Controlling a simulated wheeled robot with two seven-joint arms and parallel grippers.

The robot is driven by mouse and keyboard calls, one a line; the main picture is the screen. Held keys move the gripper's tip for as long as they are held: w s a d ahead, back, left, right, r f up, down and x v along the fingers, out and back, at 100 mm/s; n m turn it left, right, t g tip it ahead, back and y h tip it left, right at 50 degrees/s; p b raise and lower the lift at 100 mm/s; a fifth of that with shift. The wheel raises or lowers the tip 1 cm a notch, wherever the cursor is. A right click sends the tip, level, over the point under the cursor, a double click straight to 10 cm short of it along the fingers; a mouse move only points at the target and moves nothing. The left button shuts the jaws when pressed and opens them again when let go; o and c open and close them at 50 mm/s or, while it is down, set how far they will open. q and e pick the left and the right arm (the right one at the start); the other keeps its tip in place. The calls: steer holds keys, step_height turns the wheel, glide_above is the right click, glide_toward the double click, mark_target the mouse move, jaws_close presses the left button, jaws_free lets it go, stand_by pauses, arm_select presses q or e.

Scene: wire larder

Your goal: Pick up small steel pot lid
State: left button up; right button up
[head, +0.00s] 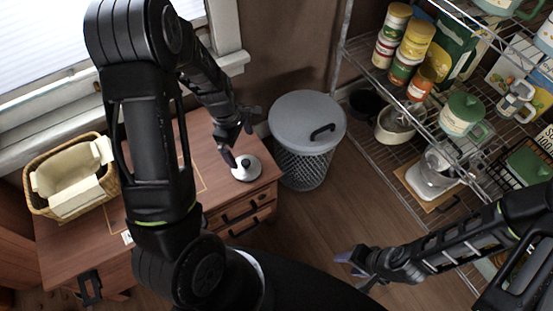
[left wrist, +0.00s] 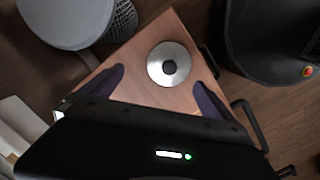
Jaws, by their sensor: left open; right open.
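The small steel pot lid (head: 246,168) lies on the wooden cabinet top near its right corner in the head view. It is a round silver disc with a dark knob. In the left wrist view the lid (left wrist: 169,64) lies just beyond and between my fingers. My left gripper (head: 238,146) is open, close to the lid at its upper left side. Its two dark fingers (left wrist: 158,88) are spread and empty in the left wrist view. My right gripper (head: 358,268) is open and empty over the floor, at the lower right.
A wicker basket with a cloth liner (head: 30,196) stands at the left on the cabinet (head: 160,228). A grey-lidded mesh bin (head: 308,168) stands right beside the cabinet. A wire shelf (head: 385,166) with pots, cans and boxes fills the right. Wooden floor (head: 310,225) lies between.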

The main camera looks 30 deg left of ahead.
mark_target(245, 162)
arm_select(q)
steer(key=shift+s+d+n, duration=0.35)
steer(key=shift+n, duration=0.15)
steer(key=shift+s+n+g+h, duration=0.3)
steer(key=shift+s+n, duration=0.05)
steer(key=shift+n, duration=0.15)
steer(key=shift+d+f+b, duration=0.2)
steer(key=shift+f+b, duration=0.15)
steer(key=shift+f, duration=0.95)
steer(key=shift+w+d+f+b, duration=0.15)
steer(key=shift+f+b, duration=0.15)
steer(key=shift+f, duration=1)
steer(key=shift+w+f+b, duration=0.1)
steer(key=shift+f+b, duration=0.2)
steer(key=shift+f, duration=1)
